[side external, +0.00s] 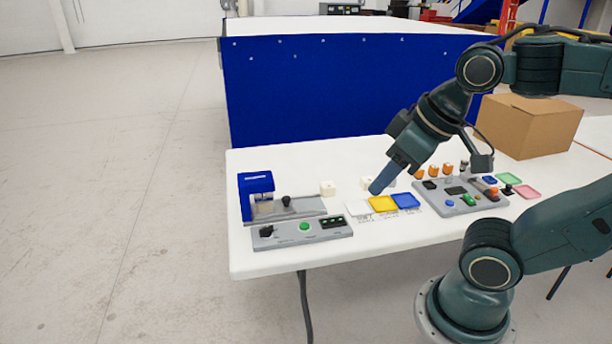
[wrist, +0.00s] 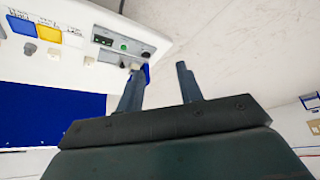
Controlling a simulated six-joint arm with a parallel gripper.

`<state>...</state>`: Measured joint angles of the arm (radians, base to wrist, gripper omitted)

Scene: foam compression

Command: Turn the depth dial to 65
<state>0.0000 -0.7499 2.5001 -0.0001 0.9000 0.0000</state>
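A grey control box (side external: 301,233) stands at the table's front left. It carries a black knob (side external: 266,231) at its left end, likely the depth dial, a green button (side external: 304,226) and a dark panel (side external: 332,222). Its setting is too small to read. My gripper (side external: 377,188) is tilted above the table, right of the box and apart from it. In the wrist view my gripper (wrist: 161,67) has its fingers spread with nothing between them. The control box (wrist: 122,46) shows there beyond the left finger; its knob (wrist: 146,55) is near that fingertip.
A blue press (side external: 256,184) stands behind the box. White, yellow (side external: 383,203) and blue (side external: 406,201) pads lie right of it, with pale blocks (side external: 327,188) behind. A second grey panel (side external: 458,198), orange pieces (side external: 447,169) and a cardboard box (side external: 530,125) are farther right.

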